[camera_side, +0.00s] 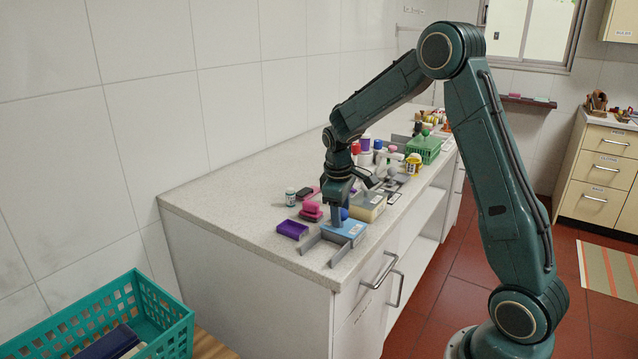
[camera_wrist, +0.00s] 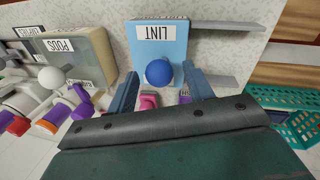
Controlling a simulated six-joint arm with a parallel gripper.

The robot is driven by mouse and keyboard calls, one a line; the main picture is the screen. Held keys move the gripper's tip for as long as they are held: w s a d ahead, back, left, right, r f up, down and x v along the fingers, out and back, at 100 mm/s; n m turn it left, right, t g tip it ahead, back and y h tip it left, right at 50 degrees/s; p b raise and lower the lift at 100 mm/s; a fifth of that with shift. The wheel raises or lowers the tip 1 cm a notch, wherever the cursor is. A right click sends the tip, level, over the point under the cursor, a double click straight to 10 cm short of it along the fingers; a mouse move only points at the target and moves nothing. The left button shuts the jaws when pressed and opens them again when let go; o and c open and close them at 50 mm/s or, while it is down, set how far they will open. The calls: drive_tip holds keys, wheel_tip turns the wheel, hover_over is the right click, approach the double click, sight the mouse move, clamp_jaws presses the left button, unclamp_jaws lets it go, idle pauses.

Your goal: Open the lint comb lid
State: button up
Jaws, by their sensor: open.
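The light blue box labelled LINT (camera_side: 349,231) sits near the front edge of the counter; it also shows in the wrist view (camera_wrist: 158,45). Its lid looks closed. A round dark blue knob (camera_wrist: 158,72) shows on it, and the knob is partly visible in the side view (camera_side: 344,213). My gripper (camera_side: 337,218) points down at the box. In the wrist view my gripper (camera_wrist: 160,77) is open, one finger on each side of the knob, with a visible gap on both sides. Whether the fingers reach the knob's height is hard to tell.
A beige box labelled PODS (camera_side: 368,207) stands close beside the lint box. Grey metal strips (camera_side: 310,243) lie on its other side. The counter's near left end (camera_side: 235,218) is clear.

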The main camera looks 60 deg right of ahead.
clamp_jaws()
drive_tip(key=shift+a, duration=4.2)
unclamp_jaws()
drive_tip(key=shift+r, duration=0.15)
wheel_tip(320, 180, up, 13)
drive_tip(key=a, duration=0.2)
drive_tip(key=shift+s+a+r, duration=0.15)
drive_tip(key=shift+s+a, duration=0.1)
drive_tip(key=shift+s, duration=0.05)
drive_tip(key=shift+s, duration=0.1)
